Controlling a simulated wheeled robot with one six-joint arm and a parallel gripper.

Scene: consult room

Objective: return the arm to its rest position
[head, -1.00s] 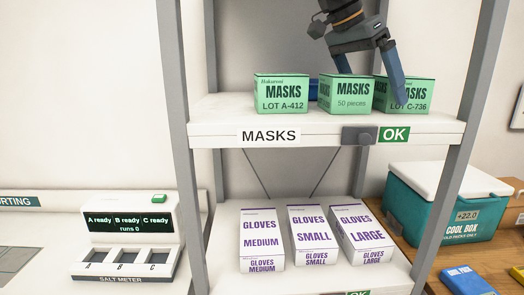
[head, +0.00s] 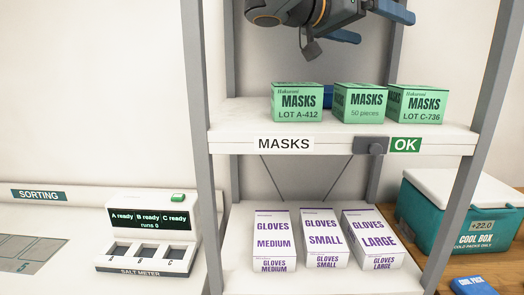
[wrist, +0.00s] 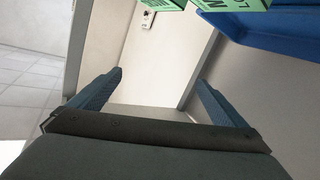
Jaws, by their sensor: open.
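My gripper (head: 368,24) is at the top of the head view, above the mask boxes and apart from them. Its blue fingers are spread, and in the wrist view (wrist: 160,95) nothing is between them. Three green mask boxes stand on the upper shelf (head: 232,137): LOT A-412 (head: 297,102), a middle one marked 50 pieces (head: 360,102), and LOT C-736 (head: 417,103). A blue thing (head: 328,96) shows partly behind the boxes.
Glove boxes marked medium (head: 273,240), small (head: 321,237) and large (head: 370,238) stand on the lower shelf. A salt meter (head: 148,235) is at left. A teal cool box (head: 455,212) and a blue cold pack (head: 473,286) are at right. Rack posts flank the shelves.

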